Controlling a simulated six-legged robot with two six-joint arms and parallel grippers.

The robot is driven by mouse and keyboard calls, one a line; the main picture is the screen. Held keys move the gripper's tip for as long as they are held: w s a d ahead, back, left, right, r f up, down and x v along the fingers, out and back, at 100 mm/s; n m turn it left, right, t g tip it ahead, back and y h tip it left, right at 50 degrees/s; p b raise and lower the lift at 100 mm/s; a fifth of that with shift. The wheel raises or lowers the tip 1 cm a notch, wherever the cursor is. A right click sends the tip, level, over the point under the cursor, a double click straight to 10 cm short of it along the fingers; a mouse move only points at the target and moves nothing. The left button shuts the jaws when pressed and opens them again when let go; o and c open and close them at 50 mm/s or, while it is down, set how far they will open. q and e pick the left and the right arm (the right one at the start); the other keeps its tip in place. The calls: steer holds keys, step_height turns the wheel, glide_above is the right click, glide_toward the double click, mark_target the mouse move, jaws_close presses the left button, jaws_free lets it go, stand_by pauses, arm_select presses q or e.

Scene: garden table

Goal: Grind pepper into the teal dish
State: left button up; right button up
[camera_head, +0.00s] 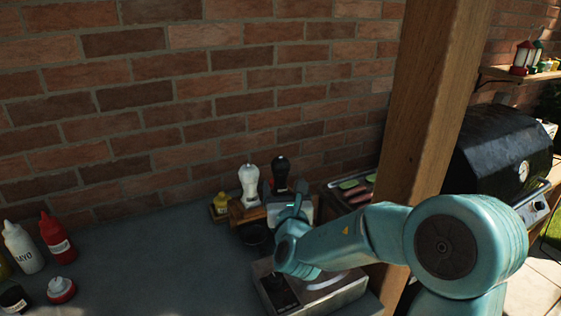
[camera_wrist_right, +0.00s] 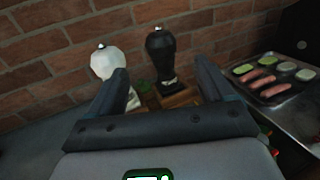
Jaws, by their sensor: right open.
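The black pepper mill (camera_head: 280,172) stands upright near the brick wall, beside a white mill (camera_head: 249,182). In the right wrist view the black mill (camera_wrist_right: 161,52) stands beyond the gap between my fingers, right of the white mill (camera_wrist_right: 104,62). My right gripper (camera_head: 284,196) is open and empty. Its fingers point towards the mills, and neither finger visibly grips anything. I cannot make out a teal dish in either view. My right arm hides part of the counter. My left gripper is not in view.
A wooden stand (camera_head: 246,213) is below the mills. A box (camera_head: 352,288) lies partly under my right arm. A wooden post (camera_head: 432,110) and a black grill (camera_head: 497,150) are at right. Sauce bottles (camera_head: 57,238) stand at left. The counter's middle (camera_head: 150,255) is clear.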

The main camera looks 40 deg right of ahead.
mark_target(281, 171)
steer(key=p+x, duration=0.1)
steer(key=x, duration=0.4)
steer(key=p+x, duration=0.2)
steer(key=x, duration=0.4)
steer(key=shift+w+d+f, duration=0.35)
steer(key=shift+w+d, duration=0.05)
steer(key=shift+w, duration=0.05)
steer(key=shift+s+r, duration=0.25)
steer(key=shift+w+f, duration=0.15)
steer(key=c, duration=1)
